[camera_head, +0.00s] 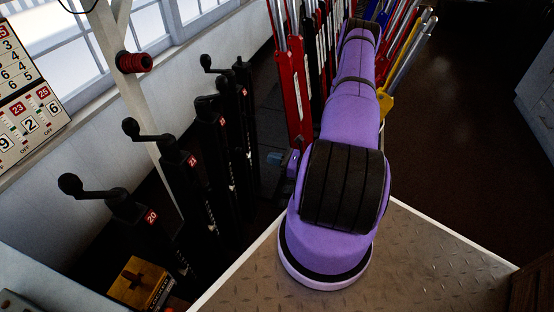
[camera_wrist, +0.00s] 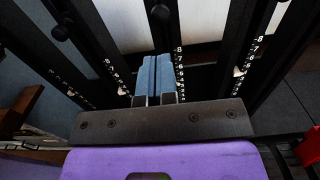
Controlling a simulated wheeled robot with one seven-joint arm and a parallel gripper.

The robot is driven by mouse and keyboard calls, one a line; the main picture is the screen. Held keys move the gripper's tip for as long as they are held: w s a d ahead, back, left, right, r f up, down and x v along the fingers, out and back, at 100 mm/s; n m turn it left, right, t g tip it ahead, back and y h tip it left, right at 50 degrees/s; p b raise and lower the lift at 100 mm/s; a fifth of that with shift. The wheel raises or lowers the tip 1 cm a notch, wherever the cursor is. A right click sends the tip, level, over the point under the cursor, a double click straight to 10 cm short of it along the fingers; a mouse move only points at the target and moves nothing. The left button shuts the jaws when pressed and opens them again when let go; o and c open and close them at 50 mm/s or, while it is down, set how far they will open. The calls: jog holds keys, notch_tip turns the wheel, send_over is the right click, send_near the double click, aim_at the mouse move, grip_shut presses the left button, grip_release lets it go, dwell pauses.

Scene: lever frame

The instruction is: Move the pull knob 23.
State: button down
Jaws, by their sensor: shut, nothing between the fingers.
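Several black pull slides with round knobs stand in a row on the left in the head view. The plates on the two nearest read 20 (camera_head: 151,216) and 21 (camera_head: 193,160). Farther back are more black slides (camera_head: 243,92) with red plates too small to read, so I cannot tell which is pull knob 23. My gripper (camera_wrist: 156,82) shows in the wrist view with its blue fingers together and empty. A black knob (camera_wrist: 160,13) on a slide lies just beyond the fingertips, apart from them. In the head view my arm hides most of the gripper.
Numbered scales (camera_wrist: 180,68) run along the black slides around the gripper. Red levers (camera_head: 291,95) stand close beside my arm, with more coloured levers behind it. A yellow box (camera_head: 140,283) sits at lower left. Dark floor (camera_head: 450,130) lies clear on the right.

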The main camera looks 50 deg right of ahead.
aim_at(242, 151)
jog(key=x, duration=0.9)
jog(key=shift+w+a, duration=0.15)
jog(key=shift+w, duration=0.25)
jog(key=shift+w, duration=0.1)
